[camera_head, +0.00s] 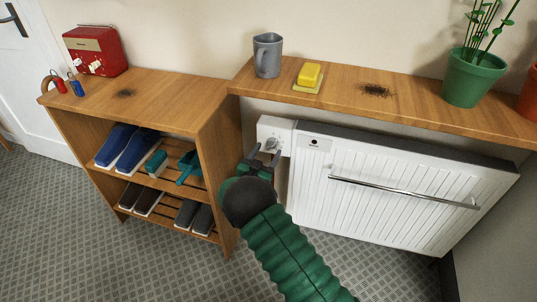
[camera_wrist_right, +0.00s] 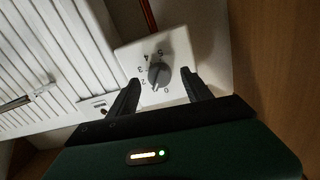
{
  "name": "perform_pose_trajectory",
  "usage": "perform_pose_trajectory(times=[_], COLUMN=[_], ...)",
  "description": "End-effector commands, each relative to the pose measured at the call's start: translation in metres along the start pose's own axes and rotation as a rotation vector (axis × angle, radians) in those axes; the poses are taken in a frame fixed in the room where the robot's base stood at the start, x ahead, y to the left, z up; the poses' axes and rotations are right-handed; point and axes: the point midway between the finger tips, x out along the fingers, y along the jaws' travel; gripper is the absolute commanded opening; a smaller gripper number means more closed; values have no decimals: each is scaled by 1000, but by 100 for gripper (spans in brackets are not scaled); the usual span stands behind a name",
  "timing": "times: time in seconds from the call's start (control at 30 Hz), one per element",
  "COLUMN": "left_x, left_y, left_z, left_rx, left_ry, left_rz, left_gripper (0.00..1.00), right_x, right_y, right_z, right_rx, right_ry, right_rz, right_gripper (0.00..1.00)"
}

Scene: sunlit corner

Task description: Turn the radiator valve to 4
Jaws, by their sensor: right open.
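The radiator valve is a grey knob (camera_head: 271,144) on a white square plate at the radiator's upper left corner. In the right wrist view the knob (camera_wrist_right: 158,74) sits in a ring of numbers, with 3, 4 and 5 above and left of it. Its pointed end seems to face the low numbers near 0 and 1; the exact mark is hard to read. My right gripper (camera_head: 265,159) is open in front of the valve. In the wrist view its fingers (camera_wrist_right: 160,80) stand either side of the knob, with gaps; contact is not visible. My left gripper is out of view.
The white radiator (camera_head: 400,180) with a chrome rail (camera_head: 400,191) is right of the valve. A wooden shelf (camera_head: 420,105) overhangs it, bearing a grey mug (camera_head: 267,55), a yellow sponge (camera_head: 309,75) and a potted plant (camera_head: 473,77). A shoe rack (camera_head: 212,150) stands close left.

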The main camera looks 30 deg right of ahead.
Motion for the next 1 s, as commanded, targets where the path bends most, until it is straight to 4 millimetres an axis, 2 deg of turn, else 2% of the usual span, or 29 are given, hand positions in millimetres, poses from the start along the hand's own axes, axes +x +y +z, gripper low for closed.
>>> perform_pose_trajectory(times=[0.13, 0.4, 0.83, 0.87, 1.0], left_x=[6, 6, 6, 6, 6], left_y=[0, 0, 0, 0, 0], left_z=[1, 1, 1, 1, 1], left_rx=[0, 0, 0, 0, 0], left_ry=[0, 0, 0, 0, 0], left_rz=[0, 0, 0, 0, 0], left_gripper=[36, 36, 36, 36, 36], right_x=[16, 18, 18, 18, 18], right_y=[1, 0, 0, 0, 0], right_z=[1, 0, 0, 0, 0], right_rx=[0, 0, 0, 0, 2], right_ry=[1, 0, 0, 0, -1], right_rz=[1, 0, 0, 0, 0], right_gripper=[58, 58, 3, 0, 0])
